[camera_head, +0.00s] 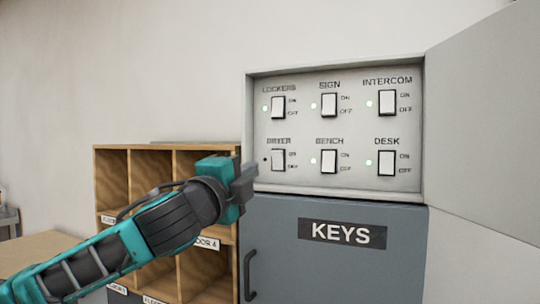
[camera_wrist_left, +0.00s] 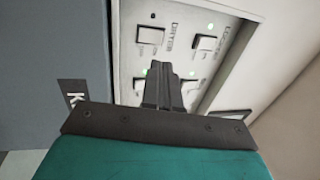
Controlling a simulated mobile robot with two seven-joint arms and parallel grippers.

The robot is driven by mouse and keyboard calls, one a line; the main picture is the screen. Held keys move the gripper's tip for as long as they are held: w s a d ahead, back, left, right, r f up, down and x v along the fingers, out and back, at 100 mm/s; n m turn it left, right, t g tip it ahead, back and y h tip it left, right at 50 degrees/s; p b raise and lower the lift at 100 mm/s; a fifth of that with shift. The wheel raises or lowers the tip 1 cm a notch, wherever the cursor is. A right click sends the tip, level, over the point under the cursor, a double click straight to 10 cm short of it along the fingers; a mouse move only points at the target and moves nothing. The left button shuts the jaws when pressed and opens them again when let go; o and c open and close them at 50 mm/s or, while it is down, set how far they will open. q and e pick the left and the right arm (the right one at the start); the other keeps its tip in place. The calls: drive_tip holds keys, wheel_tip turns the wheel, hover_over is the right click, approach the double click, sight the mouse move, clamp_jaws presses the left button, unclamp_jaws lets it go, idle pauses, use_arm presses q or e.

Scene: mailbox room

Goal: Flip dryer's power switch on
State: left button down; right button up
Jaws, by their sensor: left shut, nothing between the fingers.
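The dryer switch (camera_head: 278,160) is a white rocker in a dark frame, at the lower left of the grey switch panel. The small lamp (camera_head: 265,160) beside it is dark. My left gripper (camera_head: 250,181) is shut and empty, just left of and below the dryer switch in the head view; contact cannot be told. In the left wrist view the shut fingers (camera_wrist_left: 164,72) point at the panel, and the dryer switch (camera_wrist_left: 150,35) shows beyond the tips, towards the top. My right gripper is not in view.
Neighbouring switches include lockers (camera_head: 278,107) above and bench (camera_head: 328,161) to the right, with green lamps lit. The panel door (camera_head: 485,120) stands open at the right. A blue-grey KEYS cabinet (camera_head: 330,270) is below. Wooden pigeonholes (camera_head: 112,180) stand at the left, behind my arm.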

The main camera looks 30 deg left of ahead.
sight(275, 153)
use_arm(q)
drive_tip(key=p+x, duration=0.2)
drive_tip(key=x, duration=0.8)
drive_tip(key=shift+w, duration=0.25)
drive_tip(key=shift+w+a+r+g+p, duration=0.1)
drive_tip(key=shift+w+r+g+p, duration=0.1)
drive_tip(key=shift+r+g+p, duration=0.15)
drive_tip(key=shift+f, duration=0.2)
